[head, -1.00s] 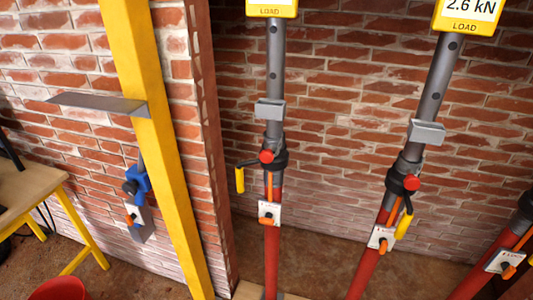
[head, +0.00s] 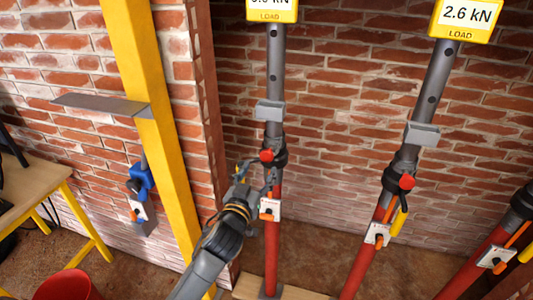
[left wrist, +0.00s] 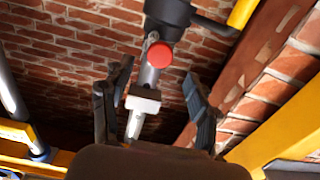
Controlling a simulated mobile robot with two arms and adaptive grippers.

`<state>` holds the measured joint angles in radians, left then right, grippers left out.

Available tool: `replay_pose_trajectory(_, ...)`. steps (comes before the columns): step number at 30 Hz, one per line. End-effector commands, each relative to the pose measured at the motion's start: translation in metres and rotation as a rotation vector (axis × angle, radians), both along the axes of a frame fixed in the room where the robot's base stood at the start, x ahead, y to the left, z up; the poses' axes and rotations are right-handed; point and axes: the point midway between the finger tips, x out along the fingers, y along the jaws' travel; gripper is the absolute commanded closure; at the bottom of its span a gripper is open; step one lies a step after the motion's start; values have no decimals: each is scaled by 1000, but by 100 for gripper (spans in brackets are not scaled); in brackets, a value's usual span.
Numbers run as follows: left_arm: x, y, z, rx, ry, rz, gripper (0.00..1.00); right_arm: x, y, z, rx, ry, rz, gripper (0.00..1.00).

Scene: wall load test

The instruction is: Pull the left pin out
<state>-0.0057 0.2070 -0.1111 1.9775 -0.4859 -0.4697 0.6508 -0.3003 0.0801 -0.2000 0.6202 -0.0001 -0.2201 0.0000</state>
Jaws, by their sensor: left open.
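The left pin (head: 267,155) has a red round head and sits in the dark collar of the left prop (head: 272,240), a grey tube over a red one. The pin's red head also shows in the left wrist view (left wrist: 160,55), ahead of and between my fingers. My left gripper (head: 258,174) is open just left of the prop, slightly below the pin head; it holds nothing. In the left wrist view the open left gripper (left wrist: 157,85) has one finger on each side of the prop. The yellow-gripped lever (left wrist: 241,13) lies close by at upper right. My right gripper is not in view.
A second prop (head: 437,75) with a red pin (head: 407,181) leans to the right, its display reading 2.6 kN. A yellow post (head: 150,130) with a grey plate (head: 100,104) stands left. A table (head: 40,192) and red bucket (head: 68,286) are far left.

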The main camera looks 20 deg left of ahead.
Motion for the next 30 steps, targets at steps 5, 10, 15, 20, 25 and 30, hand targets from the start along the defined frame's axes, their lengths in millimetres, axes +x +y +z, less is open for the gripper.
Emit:
replay_pose_trajectory(5,39,4,3,2,-1,1,40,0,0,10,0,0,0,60)
replay_pose_trajectory(10,63,7,1,1,0,0,40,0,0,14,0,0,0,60)
replay_pose_trajectory(15,74,7,0,1,-1,-1,40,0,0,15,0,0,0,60)
replay_pose_trajectory(20,76,8,-1,1,1,-1,40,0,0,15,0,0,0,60)
replay_pose_trajectory(25,76,8,-1,1,0,-1,44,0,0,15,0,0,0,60)
replay_pose_trajectory(30,76,8,-1,0,0,-1,79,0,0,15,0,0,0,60)
